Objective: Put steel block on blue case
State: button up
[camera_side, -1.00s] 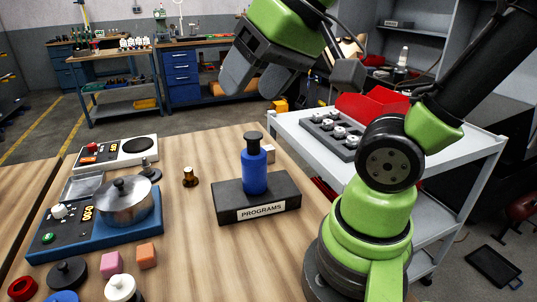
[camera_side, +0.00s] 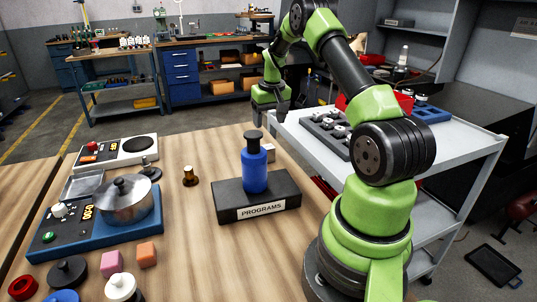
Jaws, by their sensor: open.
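A small pale grey block (camera_side: 269,152), which looks like the steel block, sits on the wooden table behind the blue bottle, partly hidden by it. My gripper (camera_side: 281,116) is above the far edge of the table, pointing down. It is open and empty, higher than the block and apart from it. A blue case (camera_side: 432,114) lies on the grey cart at the right, behind my arm, with small items at its left end.
A blue bottle (camera_side: 255,170) stands on a black box labelled PROGRAMS (camera_side: 228,204). A dark tray of parts (camera_side: 318,128) and a red bin (camera_side: 404,101) are on the cart (camera_side: 480,142). A pot (camera_side: 126,205) stands at the left.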

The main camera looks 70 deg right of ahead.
aim_at(269, 146)
jog(key=f, duration=0.5)
jog(key=shift+w+d+f, duration=0.1)
jog(key=shift+w+d, duration=0.05)
jog(key=shift+d, duration=0.15)
notch_tip(269, 146, down, 5)
jog(key=shift+f, duration=0.1)
jog(key=shift+c, duration=0.2)
grip_shut()
